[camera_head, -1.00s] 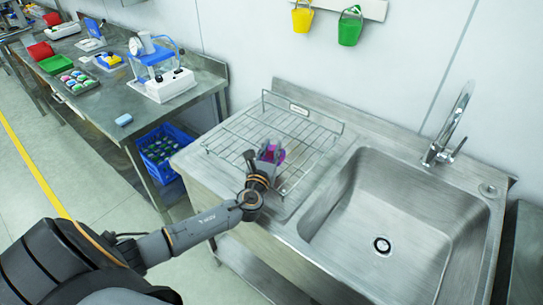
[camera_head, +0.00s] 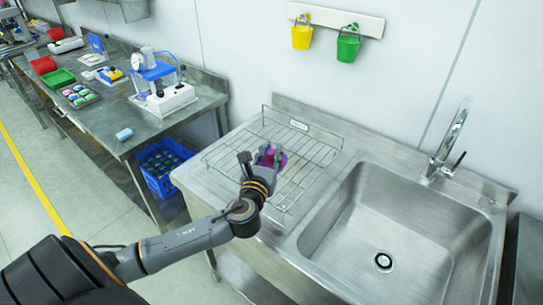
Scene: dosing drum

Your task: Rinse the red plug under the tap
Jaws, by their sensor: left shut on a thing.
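My left gripper (camera_head: 262,160) is over the wire drying rack (camera_head: 225,159), left of the sink basin. It is shut on a round magenta-purple thing (camera_head: 279,160), partly hidden by the fingers. Its colour looks more purple than red, and I cannot tell for sure that it is the red plug. I cannot tell whether it touches the rack. The tap (camera_head: 447,148) is a curved metal spout with a side lever at the back right of the sink (camera_head: 345,218). No water shows at it. My right gripper is not in view.
The basin is empty, with a drain (camera_head: 383,261) at its bottom. A yellow bucket (camera_head: 302,37) and a green bucket (camera_head: 348,46) hang on the wall. A steel bench (camera_head: 120,147) with lab equipment stands left, with a blue crate (camera_head: 160,166) beside it, low down.

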